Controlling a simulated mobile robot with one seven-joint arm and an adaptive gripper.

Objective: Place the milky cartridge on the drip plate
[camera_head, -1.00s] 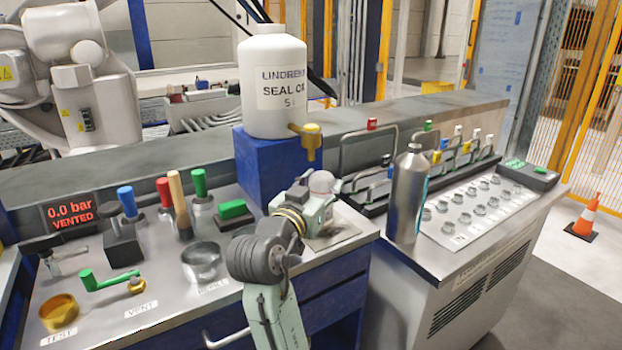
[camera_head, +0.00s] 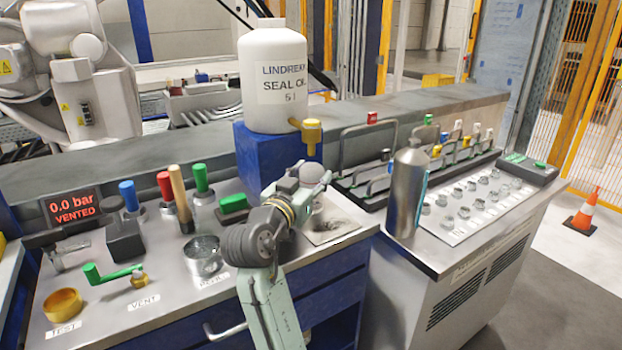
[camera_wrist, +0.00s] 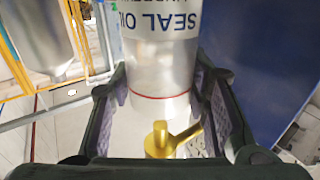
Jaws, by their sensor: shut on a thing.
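My gripper (camera_head: 312,190) is shut on the cartridge (camera_wrist: 160,75), a pale cylinder with a red ring and a label. The label reads "SEAL OIL" upside down in the wrist view. The dark fingers press on both its sides. In the head view only a pale rounded top (camera_head: 312,173) shows and my wrist hides the rest. A grey plate with a dark stain, apparently the drip plate (camera_head: 345,228), lies on the bench just right of and below my gripper. Whether the cartridge touches it cannot be told.
A brass tap (camera_head: 311,135) hangs close above my gripper, from the white oil bottle (camera_head: 272,55) on a blue block (camera_head: 262,165). A steel bottle (camera_head: 407,190) stands to the right. A green block (camera_head: 232,208) and a metal cup (camera_head: 203,255) stand to the left.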

